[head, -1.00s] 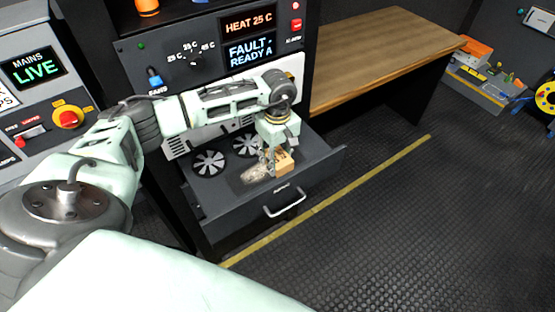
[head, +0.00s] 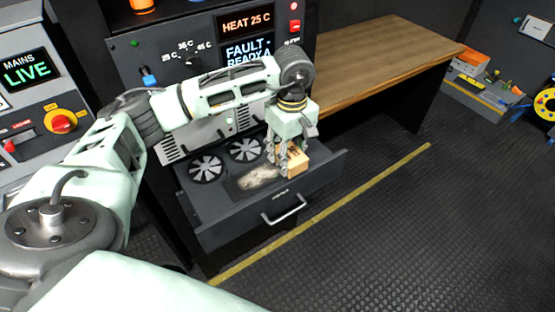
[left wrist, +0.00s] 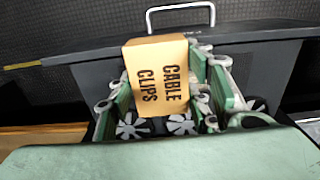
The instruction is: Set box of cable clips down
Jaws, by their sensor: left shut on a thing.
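The box of cable clips (head: 297,163) is a small tan carton. In the left wrist view the box (left wrist: 158,75) shows its black CABLE CLIPS lettering, with gripper fingers on both sides. My left gripper (head: 284,157) is shut on the box and holds it over the right part of the open drawer (head: 240,210). In the left wrist view the drawer's handle (left wrist: 180,8) lies beyond the box. The box looks clear of the drawer floor, though the gap is hard to judge. My right gripper is not in view.
Two fans (head: 206,168) and a greyish fluffy patch (head: 258,177) are in the drawer, left of the box. A wooden-topped bench (head: 385,55) stands right of the rack, its top bare. A yellow line (head: 345,205) crosses the open dark floor.

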